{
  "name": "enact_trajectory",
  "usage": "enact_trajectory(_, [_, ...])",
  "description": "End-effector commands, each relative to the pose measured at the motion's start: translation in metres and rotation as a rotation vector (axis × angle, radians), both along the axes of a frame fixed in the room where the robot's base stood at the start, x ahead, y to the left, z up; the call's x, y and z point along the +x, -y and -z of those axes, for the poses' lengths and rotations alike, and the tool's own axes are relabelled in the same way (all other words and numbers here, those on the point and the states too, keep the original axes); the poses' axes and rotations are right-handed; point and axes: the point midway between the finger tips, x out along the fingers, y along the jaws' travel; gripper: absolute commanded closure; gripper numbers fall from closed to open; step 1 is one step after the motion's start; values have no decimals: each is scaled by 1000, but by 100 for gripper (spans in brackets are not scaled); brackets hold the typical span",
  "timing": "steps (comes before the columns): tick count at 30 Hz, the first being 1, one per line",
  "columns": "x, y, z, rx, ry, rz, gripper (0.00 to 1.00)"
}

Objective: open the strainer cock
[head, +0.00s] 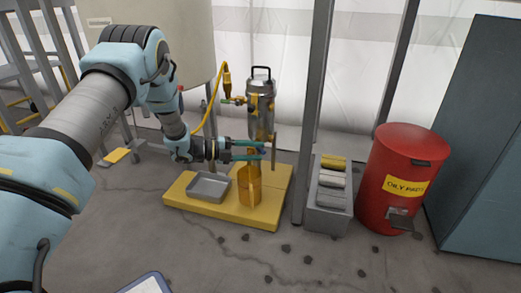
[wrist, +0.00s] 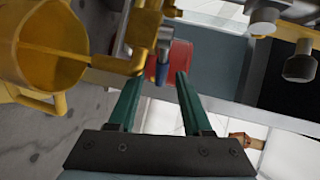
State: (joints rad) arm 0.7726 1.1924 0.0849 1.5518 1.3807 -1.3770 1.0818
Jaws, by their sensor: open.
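The strainer (head: 260,103) is an upright metal canister with a black top handle. Yellow pipework hangs below it, and in the wrist view a yellow pipe fitting (wrist: 141,30) carries a small blue lever (wrist: 163,66), which looks like the cock handle. My gripper (head: 263,150) reaches in from the left, under the canister. In the wrist view my gripper (wrist: 158,80) is open, its two teal fingers apart. The blue lever shows in the gap just beyond the fingertips; I cannot tell whether either finger touches it. In the head view the fingers partly hide the cock.
A yellow bucket (head: 249,188) stands below the pipework on a yellow platform (head: 262,215), beside a grey tray (head: 208,186). A grey post (head: 311,110), a bin of folded cloths (head: 327,217) and a red drum (head: 403,165) stand to the right. The front floor is mostly clear.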

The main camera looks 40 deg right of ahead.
Motion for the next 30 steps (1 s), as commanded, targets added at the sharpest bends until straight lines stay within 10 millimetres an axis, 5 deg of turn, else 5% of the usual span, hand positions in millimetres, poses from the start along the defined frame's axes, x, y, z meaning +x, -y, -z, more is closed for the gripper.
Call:
enact_trajectory(12, [35,-65,-16,1,-2,-1,50])
enact_trajectory(30, [35,-69,-21,27,-89,-33,50])
